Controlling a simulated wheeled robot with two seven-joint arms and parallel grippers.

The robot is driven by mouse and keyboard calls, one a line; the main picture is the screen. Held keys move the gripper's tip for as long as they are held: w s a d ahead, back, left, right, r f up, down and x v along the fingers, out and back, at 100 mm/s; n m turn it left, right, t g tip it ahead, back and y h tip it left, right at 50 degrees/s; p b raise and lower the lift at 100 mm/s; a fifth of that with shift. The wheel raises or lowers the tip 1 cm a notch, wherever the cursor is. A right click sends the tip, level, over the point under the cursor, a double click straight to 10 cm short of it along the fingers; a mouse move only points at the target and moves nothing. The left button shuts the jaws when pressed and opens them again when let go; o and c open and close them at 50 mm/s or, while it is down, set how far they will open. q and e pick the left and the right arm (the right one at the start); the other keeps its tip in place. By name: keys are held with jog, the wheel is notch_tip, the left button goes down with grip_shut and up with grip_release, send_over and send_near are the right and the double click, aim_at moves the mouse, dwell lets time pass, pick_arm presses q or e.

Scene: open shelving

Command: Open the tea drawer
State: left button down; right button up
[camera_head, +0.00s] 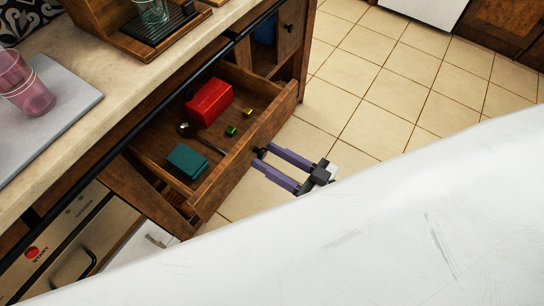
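The wooden drawer (243,158) under the counter is pulled well out. Inside it lie a red box (209,101), a teal box (187,162), a dark spoon (200,137), and small green (231,131) and yellow (247,112) pieces. A dark round knob (260,153) sits on the drawer front. My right gripper (263,156) is outside the drawer front, its two purple fingers spread apart and pointing at the knob. The knob shows at the fingertips, with a gap between the fingers; I see no firm hold. My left gripper is not in view.
The counter (110,90) holds a wooden stand (155,38) and a pink glass (24,84) on a grey board (58,108). An appliance with a red button (32,253) is at lower left. Tiled floor (385,88) is clear. A white surface blocks the lower right.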

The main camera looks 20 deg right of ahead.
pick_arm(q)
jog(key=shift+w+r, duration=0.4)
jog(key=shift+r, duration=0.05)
pick_arm(e)
jog(key=v, duration=1)
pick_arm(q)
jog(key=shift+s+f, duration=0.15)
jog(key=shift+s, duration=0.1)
pick_arm(e)
jog(key=shift+s+d, duration=0.1)
jog(key=shift+s, duration=0.05)
pick_arm(q)
jog(key=shift+p, duration=0.3)
